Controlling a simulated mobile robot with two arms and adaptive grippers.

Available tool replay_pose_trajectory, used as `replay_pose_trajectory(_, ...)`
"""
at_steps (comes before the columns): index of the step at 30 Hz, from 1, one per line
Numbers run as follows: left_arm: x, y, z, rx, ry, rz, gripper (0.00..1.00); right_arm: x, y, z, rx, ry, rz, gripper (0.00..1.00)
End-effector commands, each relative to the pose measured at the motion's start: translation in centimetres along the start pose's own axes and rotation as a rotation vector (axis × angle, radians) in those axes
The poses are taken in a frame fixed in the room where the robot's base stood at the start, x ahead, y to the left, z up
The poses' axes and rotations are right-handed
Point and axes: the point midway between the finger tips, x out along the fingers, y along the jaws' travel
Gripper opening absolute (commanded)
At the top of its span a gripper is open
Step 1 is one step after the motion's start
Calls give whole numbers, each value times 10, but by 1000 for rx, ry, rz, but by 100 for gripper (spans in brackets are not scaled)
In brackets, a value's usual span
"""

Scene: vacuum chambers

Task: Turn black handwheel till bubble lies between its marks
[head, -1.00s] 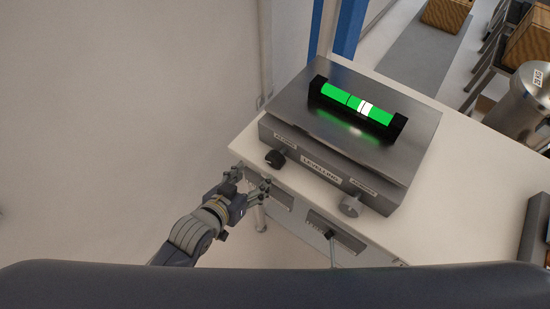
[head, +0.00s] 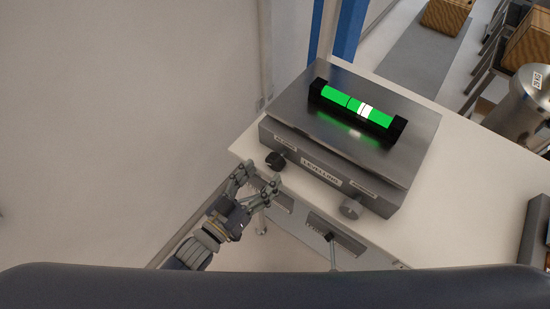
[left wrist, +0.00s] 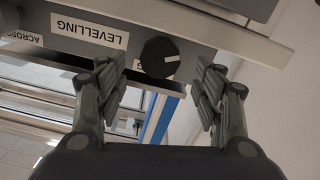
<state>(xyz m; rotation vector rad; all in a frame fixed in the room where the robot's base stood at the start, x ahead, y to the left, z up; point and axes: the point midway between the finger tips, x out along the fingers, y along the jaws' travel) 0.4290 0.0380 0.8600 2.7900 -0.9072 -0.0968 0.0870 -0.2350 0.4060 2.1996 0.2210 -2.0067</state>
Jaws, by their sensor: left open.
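The black handwheel (head: 275,160) is a round knob on the left of the levelling unit's front face; it also shows in the left wrist view (left wrist: 160,57) with a white pointer line. My left gripper (head: 258,177) is open just in front of it. In the left wrist view its fingers (left wrist: 160,82) stand apart on either side of the handwheel, not visibly touching it. The green level vial (head: 345,102) lies on the metal plate. Its white bubble (head: 363,110) sits right of the vial's middle, and a dark mark crosses it. Another dark mark lies to its left.
A grey handwheel (head: 350,208) is on the right of the same front face, beyond the LEVELLING label (head: 320,174). The unit stands on a pale table (head: 400,238). A metal canister (head: 525,105) is at the right. The floor left of the table is clear.

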Motion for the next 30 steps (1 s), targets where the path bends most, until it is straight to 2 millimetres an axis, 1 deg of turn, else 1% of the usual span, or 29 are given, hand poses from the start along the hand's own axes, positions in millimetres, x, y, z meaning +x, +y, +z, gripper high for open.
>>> replay_pose_trajectory(1,12,1,-3,0,3,1,62,-4,0,0,0,0,0,46)
replay_pose_trajectory(3,24,0,-3,0,2,-1,62,-5,0,0,0,0,0,46)
replay_pose_trajectory(6,40,1,-2,1,2,1,62,-8,1,-1,0,0,1,46)
replay_pose_trajectory(9,52,0,-1,1,1,0,62,-9,1,-1,0,0,1,46)
replay_pose_trajectory(12,60,0,-1,0,0,0,62,-10,1,-1,0,0,1,46)
replay_pose_trajectory(15,63,0,0,0,-1,0,62,-10,1,-1,0,0,1,46)
replay_pose_trajectory(22,63,0,0,0,-1,0,62,-10,1,-1,0,0,1,46)
replay_pose_trajectory(23,63,0,0,0,-1,0,57,-10,1,-1,0,0,1,46)
replay_pose_trajectory(24,63,0,0,0,-1,0,48,-10,1,-1,0,0,1,46)
replay_pose_trajectory(26,63,0,0,0,-1,0,35,-10,1,-1,0,0,1,46)
replay_pose_trajectory(27,63,0,0,0,-1,0,26,-10,1,-1,0,0,1,46)
replay_pose_trajectory(28,63,0,0,0,-1,0,19,-10,1,-1,0,0,1,46)
replay_pose_trajectory(30,63,0,0,0,-1,0,17,-10,1,-1,0,0,1,46)
